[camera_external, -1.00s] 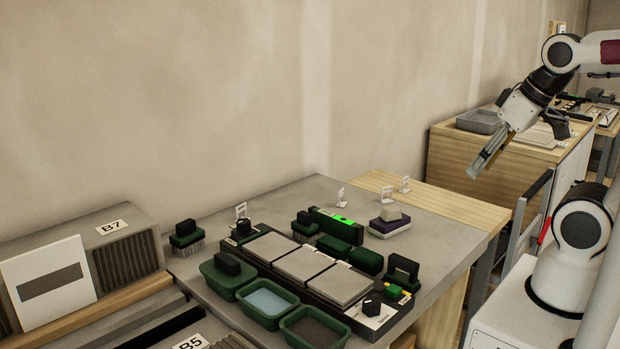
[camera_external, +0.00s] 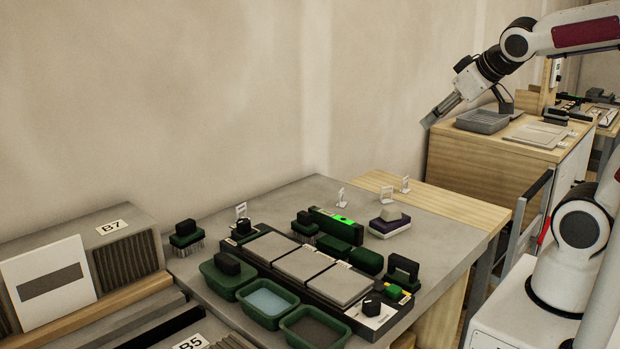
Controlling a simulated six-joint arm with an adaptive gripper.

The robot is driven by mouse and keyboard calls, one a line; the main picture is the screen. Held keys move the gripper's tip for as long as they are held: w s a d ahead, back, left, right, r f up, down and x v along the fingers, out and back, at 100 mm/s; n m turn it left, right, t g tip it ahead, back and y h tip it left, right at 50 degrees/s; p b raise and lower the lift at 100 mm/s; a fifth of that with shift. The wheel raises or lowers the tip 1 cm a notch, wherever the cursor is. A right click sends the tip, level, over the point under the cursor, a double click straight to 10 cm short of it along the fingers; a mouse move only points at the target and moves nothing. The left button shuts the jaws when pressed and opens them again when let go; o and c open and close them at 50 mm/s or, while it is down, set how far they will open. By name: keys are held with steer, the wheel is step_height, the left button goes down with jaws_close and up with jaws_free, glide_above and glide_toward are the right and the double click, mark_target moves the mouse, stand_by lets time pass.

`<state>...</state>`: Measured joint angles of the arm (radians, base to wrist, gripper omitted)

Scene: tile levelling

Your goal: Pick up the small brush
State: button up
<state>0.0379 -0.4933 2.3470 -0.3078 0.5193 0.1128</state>
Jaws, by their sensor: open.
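A dark green brush with pale bristles (camera_external: 187,238) stands bristles down at the left back of the grey table. A smaller dark green brush-like block (camera_external: 305,225) stands behind the row of tiles, with bristles partly hidden. I cannot tell for certain which of the two is the small brush. My gripper (camera_external: 428,123) is high in the air at the upper right, well apart from both and pointing down to the left. It is open and empty.
Three grey tiles (camera_external: 303,264) lie in a dark rack mid-table. Green tubs (camera_external: 268,322) stand in front. A green level (camera_external: 345,217), a purple-and-white block (camera_external: 389,229) and a dark handled tool (camera_external: 404,270) stand around it. The table's back right is fairly clear.

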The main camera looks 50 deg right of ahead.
steer(key=w+r+n+t, duration=0.2)
steer(key=w+r, duration=0.1)
steer(key=w, duration=0.6)
steer(key=w+r+n+t, duration=0.1)
steer(key=w+r+t, duration=0.15)
steer(key=w, duration=0.55)
steer(key=w+a+f+n+y, duration=0.2)
steer(key=w+a+n+y, duration=0.45)
steer(key=w, duration=0.55)
steer(key=w+a+f+n+y, duration=0.2)
steer(key=a+f+y, duration=0.1)
steer(key=a+f, duration=0.1)
steer(key=n+g+y, duration=0.6)
steer(key=g+y, duration=0.1)
steer(key=g, duration=0.6)
glide_toward(305, 227)
steer(key=w+r, duration=0.1)
steer(key=w+a+r, duration=0.1)
steer(key=w, duration=0.1)
steer(key=shift+r, duration=0.2)
steer(key=shift+s+d+f+g, duration=0.1)
steer(key=shift+s+f+g, duration=0.05)
steer(key=shift+s+g, duration=0.1)
steer(key=shift+x, duration=1.3)
